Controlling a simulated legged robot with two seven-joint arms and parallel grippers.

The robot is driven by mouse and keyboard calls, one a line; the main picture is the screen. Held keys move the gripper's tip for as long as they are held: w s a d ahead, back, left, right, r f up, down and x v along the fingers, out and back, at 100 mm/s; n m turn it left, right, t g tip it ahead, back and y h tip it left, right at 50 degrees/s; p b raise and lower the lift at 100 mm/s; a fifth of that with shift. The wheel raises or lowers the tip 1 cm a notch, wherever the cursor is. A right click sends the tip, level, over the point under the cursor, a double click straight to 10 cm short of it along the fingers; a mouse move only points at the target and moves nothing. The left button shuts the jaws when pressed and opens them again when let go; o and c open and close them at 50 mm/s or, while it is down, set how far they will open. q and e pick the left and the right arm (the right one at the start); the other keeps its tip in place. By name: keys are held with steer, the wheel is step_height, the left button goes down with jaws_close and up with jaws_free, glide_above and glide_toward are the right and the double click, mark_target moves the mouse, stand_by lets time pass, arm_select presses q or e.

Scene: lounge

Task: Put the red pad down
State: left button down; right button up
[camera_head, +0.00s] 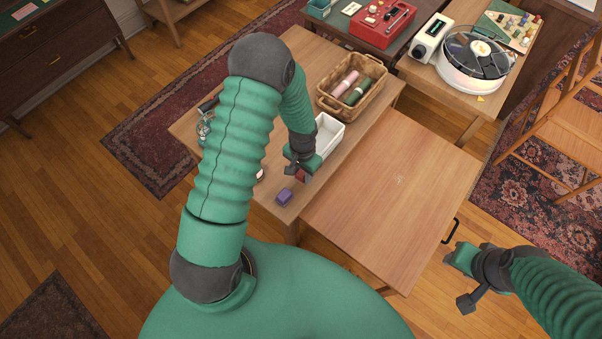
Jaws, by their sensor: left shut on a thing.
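The small red pad (301,176) shows only in part between the fingers of my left gripper (299,170). The gripper is shut on it, near the front edge of the wooden table (188,127). I cannot tell whether the pad touches the tabletop. A small purple block (284,197) lies just in front of the gripper, near the table's corner. My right gripper (463,281) is at the lower right, past the drawer handle, with its fingers apart and nothing between them.
A white tray (328,136) stands right behind the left gripper. A wicker basket (352,86) with rolled items is farther back. A closed-looking wooden surface (395,190) with a black handle (451,231) is clear at right. My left arm hides part of the table.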

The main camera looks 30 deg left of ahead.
mark_target(303, 175)
arm_select(q)
steer(key=f, duration=0.3)
steer(key=shift+w+a+f, duration=0.25)
steer(key=shift+w+a, duration=0.05)
steer(key=shift+w, duration=0.05)
steer(key=shift+d+f, duration=0.1)
steer(key=shift+d, duration=0.2)
steer(key=c, duration=1.3)
jaws_free()
steer(key=o, duration=0.4)
steer(key=shift+a+f, duration=0.15)
steer(key=shift+a, duration=0.15)
steer(key=shift+c, duration=0.2)
steer(key=shift+d+r, duration=0.15)
steer(key=shift+r, duration=0.35)
step_height(303, 175, up, 14)
steer(key=d, duration=0.1)
steer(key=s+d+r+t, duration=0.2)
steer(key=s+d+r, duration=0.4)
steer(key=s+r, duration=0.2)
step_height(303, 175, up, 2)
steer(key=shift+s+d+r+n+t+p, duration=0.15)
steer(key=shift+s+r+n+t+p, duration=0.15)
steer(key=shift+s+n+p, duration=0.1)
